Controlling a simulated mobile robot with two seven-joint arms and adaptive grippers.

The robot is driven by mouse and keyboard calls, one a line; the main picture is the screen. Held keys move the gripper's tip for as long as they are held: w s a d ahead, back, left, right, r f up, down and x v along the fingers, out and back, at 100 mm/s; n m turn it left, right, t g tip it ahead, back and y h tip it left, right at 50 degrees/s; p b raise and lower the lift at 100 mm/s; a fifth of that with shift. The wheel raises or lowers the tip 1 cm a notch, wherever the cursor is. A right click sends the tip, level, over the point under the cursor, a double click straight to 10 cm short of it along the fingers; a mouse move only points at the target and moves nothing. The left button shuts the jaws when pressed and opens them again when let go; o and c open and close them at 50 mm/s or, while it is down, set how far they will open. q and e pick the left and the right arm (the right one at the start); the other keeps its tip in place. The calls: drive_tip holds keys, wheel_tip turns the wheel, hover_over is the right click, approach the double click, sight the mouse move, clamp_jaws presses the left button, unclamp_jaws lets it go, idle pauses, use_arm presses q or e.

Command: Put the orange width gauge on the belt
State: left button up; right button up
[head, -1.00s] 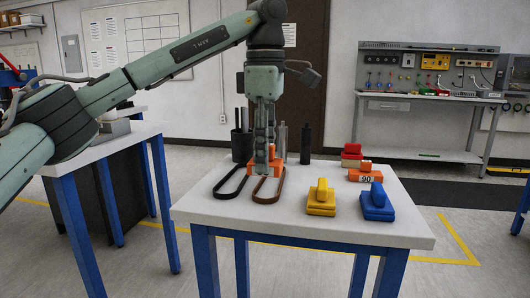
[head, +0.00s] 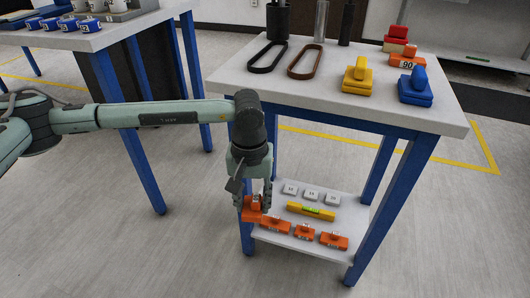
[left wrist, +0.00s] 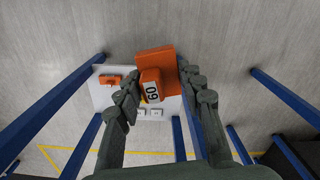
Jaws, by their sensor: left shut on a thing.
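My left gripper (head: 252,196) is low, beside the left end of the table's lower shelf. It is shut on an orange width gauge (head: 252,214). In the left wrist view the orange gauge (left wrist: 152,92) shows a white label reading 60 between the fingers (left wrist: 157,100). A black belt loop (head: 268,57) and a brown belt loop (head: 305,62) lie on the tabletop, above and apart from the gripper. Another orange gauge marked 90 (head: 406,60) stands at the back right of the tabletop. My right gripper is not in view.
The lower shelf (head: 330,252) holds several orange blocks (head: 304,232), a yellow level (head: 311,211) and grey blocks (head: 312,194). Yellow (head: 357,78) and blue (head: 415,88) pieces stand on the table. A blue table leg (head: 245,240) is close to the gripper.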

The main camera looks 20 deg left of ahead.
sight(248, 220)
use_arm(q)
drive_tip(key=shift+s+a+f+m, duration=0.1)
drive_tip(key=shift+s+f+m, duration=0.4)
drive_tip(key=shift+f, duration=0.65)
drive_tip(key=shift+s+d+f+m, duration=0.1)
drive_tip(key=shift+s+f+m, duration=0.15)
drive_tip(key=shift+f+m, duration=0.6)
drive_tip(key=shift+s+a+f+m, duration=0.1)
drive_tip(key=shift+s+f+m, duration=0.25)
drive_tip(key=shift+f, duration=1.1)
